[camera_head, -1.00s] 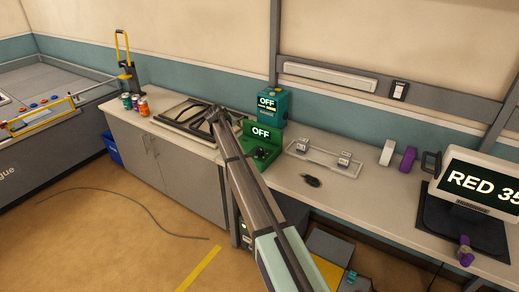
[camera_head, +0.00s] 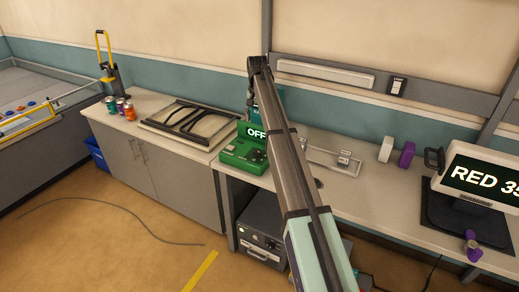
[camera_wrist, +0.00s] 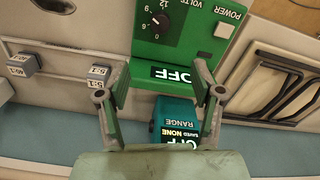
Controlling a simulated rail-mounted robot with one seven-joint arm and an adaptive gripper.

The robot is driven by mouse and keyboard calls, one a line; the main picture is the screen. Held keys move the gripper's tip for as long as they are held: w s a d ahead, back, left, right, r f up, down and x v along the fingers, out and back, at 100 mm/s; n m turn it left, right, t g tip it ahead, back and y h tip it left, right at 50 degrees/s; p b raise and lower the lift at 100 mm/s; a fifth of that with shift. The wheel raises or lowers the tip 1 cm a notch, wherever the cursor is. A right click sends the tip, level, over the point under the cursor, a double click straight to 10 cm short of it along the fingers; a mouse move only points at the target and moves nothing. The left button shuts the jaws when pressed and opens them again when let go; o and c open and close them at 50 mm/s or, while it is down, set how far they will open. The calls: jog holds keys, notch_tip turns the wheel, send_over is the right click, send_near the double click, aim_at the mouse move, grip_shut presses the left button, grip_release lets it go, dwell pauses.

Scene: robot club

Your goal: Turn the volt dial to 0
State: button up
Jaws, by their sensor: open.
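The green power supply box (camera_head: 240,158) stands on the bench in the head view, its OFF display (camera_head: 256,133) partly behind my arm. In the wrist view, upside down, the black volt dial (camera_wrist: 160,23) sits on the green face (camera_wrist: 182,45) with numbers around it. I cannot tell surely where its pointer stands. My gripper (camera_wrist: 161,70) is open and empty in the wrist view. Its fingers spread to both sides of the OFF display (camera_wrist: 172,75), apart from the dial. I cannot make out the fingers in the head view.
A teal range box (camera_wrist: 175,118) stands close behind the green box. A power button (camera_wrist: 224,30) is beside the dial.

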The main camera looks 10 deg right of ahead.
aim_at(258, 151)
notch_tip(258, 151, down, 17)
jog(key=p, duration=0.4)
jog(key=shift+w+r, duration=0.1)
jog(key=shift+r, duration=0.05)
jog(key=c, duration=1.1)
